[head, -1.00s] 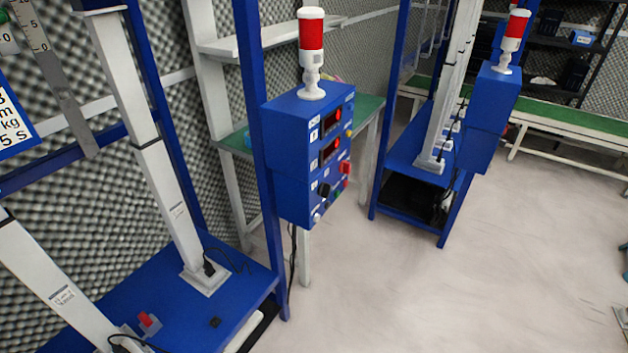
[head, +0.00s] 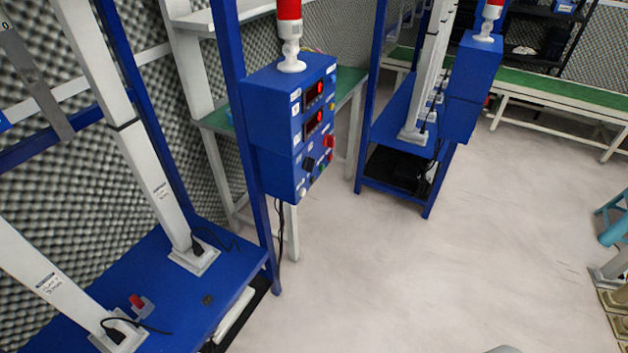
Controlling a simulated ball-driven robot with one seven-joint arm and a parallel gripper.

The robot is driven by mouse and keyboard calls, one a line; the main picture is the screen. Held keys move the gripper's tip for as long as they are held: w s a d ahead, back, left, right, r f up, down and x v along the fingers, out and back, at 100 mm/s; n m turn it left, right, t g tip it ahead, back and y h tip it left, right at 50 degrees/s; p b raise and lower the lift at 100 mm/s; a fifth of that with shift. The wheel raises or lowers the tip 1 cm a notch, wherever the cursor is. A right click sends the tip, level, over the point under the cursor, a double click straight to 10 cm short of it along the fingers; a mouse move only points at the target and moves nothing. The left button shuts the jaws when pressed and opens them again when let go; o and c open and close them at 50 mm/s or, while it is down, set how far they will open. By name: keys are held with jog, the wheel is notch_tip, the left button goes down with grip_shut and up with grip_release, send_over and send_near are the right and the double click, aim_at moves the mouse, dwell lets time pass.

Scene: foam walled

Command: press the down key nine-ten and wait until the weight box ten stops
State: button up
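A blue control box (head: 290,125) with two red-lit displays and several small keys and knobs hangs on a blue post left of centre. A black knob (head: 309,163) and a red knob (head: 328,141) are on its lower face. The labels are too small to read, so I cannot tell which is the down key nine-ten. I cannot identify weight box ten. A small red switch (head: 137,301) sits on the blue platform (head: 180,280) at lower left, between two tilted white columns. My gripper is not in view.
A red and white signal lamp (head: 291,40) stands on the box. A second blue frame with a similar box (head: 472,85) stands farther back. A green-topped bench (head: 560,95) runs along the back. Open pale floor (head: 430,270) lies right of centre. A teal stool (head: 613,220) is at the right edge.

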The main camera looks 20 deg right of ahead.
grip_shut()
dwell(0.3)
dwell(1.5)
